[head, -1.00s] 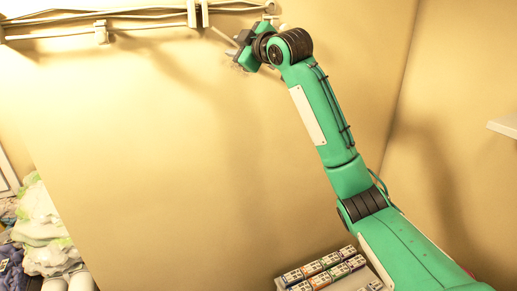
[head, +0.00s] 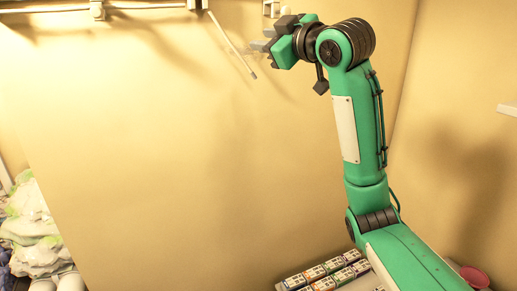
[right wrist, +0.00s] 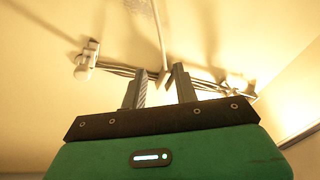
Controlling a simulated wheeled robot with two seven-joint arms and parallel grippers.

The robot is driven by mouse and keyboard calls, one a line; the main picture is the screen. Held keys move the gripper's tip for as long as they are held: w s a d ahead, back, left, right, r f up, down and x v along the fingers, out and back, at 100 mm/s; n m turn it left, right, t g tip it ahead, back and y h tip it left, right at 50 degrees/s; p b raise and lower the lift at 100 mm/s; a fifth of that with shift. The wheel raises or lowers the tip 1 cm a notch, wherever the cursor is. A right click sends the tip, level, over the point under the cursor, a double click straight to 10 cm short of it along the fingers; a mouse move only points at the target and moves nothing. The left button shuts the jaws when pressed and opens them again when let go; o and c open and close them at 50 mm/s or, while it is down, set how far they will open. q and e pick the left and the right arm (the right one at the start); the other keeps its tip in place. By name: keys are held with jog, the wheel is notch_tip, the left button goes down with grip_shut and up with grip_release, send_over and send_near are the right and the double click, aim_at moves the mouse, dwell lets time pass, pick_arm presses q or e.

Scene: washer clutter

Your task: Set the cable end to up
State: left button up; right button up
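The cable end (head: 253,75) is the dark-tipped lower end of a thin grey cable (head: 231,45), which slants down and right from a bracket on the wall. My right gripper (head: 262,46) is just right of the cable in the head view, with a visible gap. In the right wrist view my right gripper (right wrist: 160,69) has its two fingers apart, with nothing clearly held. The pale cable (right wrist: 160,35) comes down from the top there, and its lower end shows between the fingertips; its depth is unclear. My left gripper is not in view.
A wall-mounted conduit (head: 150,5) with brackets (head: 97,10) runs along the top. Small boxes (head: 325,270) stand at the bottom, below my right arm. A pile of cloth-like items (head: 35,225) is at the lower left.

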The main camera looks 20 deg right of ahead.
jog(key=w+d+f+m+g+b, duration=0.1)
jog(key=w+f, duration=0.3)
jog(key=f, duration=0.5)
jog(key=w+d+f+m+g+h, duration=0.1)
jog(key=w+f, duration=0.2)
jog(key=f, duration=0.6)
jog(key=w+d+f+m+h+b, duration=0.1)
jog(key=w+f, duration=0.3)
jog(key=f, duration=0.5)
jog(key=shift+w+f+m+g+b, duration=0.35)
jog(key=shift+f+m+g, duration=0.05)
jog(key=shift+m, duration=0.1)
